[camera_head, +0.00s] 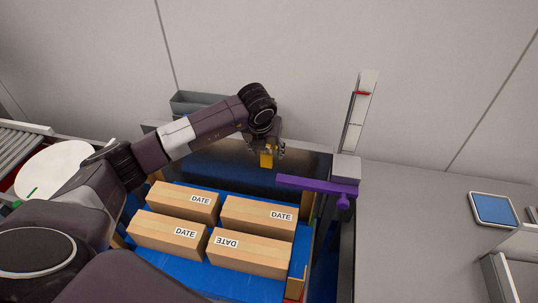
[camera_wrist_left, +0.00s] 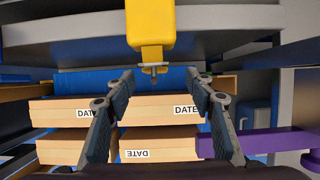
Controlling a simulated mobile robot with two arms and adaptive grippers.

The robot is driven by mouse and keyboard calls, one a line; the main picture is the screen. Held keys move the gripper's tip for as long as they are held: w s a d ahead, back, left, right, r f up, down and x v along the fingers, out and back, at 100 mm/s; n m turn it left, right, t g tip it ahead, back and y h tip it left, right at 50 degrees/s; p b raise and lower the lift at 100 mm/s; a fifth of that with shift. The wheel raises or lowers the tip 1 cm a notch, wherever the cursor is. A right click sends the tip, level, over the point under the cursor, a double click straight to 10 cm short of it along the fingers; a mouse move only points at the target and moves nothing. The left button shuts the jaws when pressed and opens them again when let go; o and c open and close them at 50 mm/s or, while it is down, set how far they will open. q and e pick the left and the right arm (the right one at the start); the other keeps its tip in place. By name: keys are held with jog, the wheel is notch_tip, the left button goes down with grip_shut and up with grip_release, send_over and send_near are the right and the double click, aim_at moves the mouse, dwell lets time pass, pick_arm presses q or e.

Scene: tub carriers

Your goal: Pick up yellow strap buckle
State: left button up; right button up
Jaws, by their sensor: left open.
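The yellow strap buckle (camera_head: 266,159) shows right at my left gripper (camera_head: 267,150) in the head view. In the left wrist view the yellow buckle (camera_wrist_left: 150,25) is at the top centre, with a small metal piece at its lower end. My left gripper (camera_wrist_left: 158,78) is open, its two fingers spread apart with nothing between them. The metal piece shows just above and between the fingertips; I cannot tell how far it is from them. My right gripper is not in view.
Several cardboard boxes marked DATE (camera_head: 250,252) lie on a blue surface (camera_head: 160,262) below the gripper. A blue-screened tablet (camera_head: 494,209) lies on the grey counter (camera_head: 420,230).

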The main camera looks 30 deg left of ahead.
aim_at(267, 154)
pick_arm(q)
jog(key=shift+w+a+f+p, duration=0.25)
jog(key=shift+f+p, duration=0.1)
jog(key=shift+f, duration=0.15)
jog(key=shift+w+a+f+p, duration=0.15)
jog(key=shift+a+f+p, duration=0.15)
jog(key=shift+f, duration=0.2)
jog(key=x, duration=0.3)
jog(key=shift+w+p, duration=0.15)
jog(key=shift+p, duration=0.15)
jog(key=c, duration=1.2)
jog(key=shift+c, duration=0.2)
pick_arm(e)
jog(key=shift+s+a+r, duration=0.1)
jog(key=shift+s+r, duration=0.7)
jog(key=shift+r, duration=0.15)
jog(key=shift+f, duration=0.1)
